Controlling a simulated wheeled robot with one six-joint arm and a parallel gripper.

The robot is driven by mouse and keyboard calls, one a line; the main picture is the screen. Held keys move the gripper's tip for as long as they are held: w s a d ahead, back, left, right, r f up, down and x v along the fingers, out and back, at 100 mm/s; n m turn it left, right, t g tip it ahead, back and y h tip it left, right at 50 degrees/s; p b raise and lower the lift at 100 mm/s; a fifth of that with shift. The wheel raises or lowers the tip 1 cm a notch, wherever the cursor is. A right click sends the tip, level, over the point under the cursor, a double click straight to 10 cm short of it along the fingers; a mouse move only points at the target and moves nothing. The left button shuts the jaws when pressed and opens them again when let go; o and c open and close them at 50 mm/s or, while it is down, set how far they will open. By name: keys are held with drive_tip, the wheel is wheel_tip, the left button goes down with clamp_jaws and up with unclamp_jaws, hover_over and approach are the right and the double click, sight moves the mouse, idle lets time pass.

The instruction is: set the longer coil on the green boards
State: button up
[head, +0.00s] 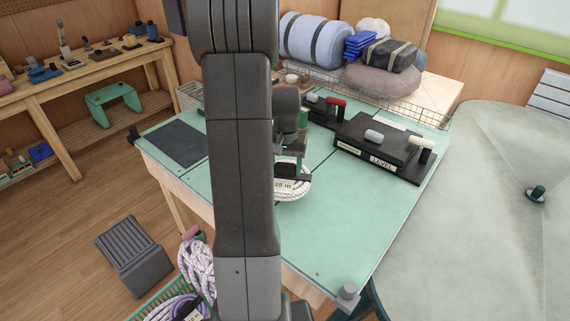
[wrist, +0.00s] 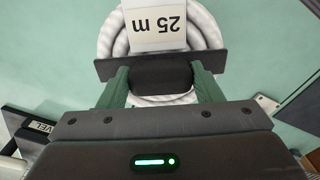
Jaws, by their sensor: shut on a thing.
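A white rope coil (head: 297,188) with a "25 m" tag is at the pale green boards (head: 335,235) of the bench, partly hidden behind my arm. In the wrist view the coil (wrist: 205,28) and its tag are upside down, with green boards (wrist: 275,40) around it. My gripper (head: 290,168) is shut on the coil's dark grip piece, which sits between the green fingers (wrist: 160,78). I cannot tell whether the coil touches the boards. A pale rope coil (head: 196,262) and a purple and white one (head: 178,308) are in a green crate (head: 148,300) at lower left.
A black box marked "LEVEL" (head: 375,148) stands on the bench behind the coil. A dark mat (head: 175,143) lies at the left. Wire mesh edging (head: 425,113), rolled bundles (head: 315,40) and a stone-like cushion (head: 380,82) are at the back. The front right boards are clear.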

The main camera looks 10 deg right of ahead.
sight(285, 180)
drive_tip(key=shift+f+b, duration=2.15)
drive_tip(key=shift+f, duration=0.9)
drive_tip(key=shift+f+b, duration=0.3)
drive_tip(key=shift+f, duration=0.1)
drive_tip(key=o, duration=1.2)
drive_tip(key=shift+o, duration=0.2)
wheel_tip(285, 180, up, 14)
drive_tip(key=shift+f, duration=0.15)
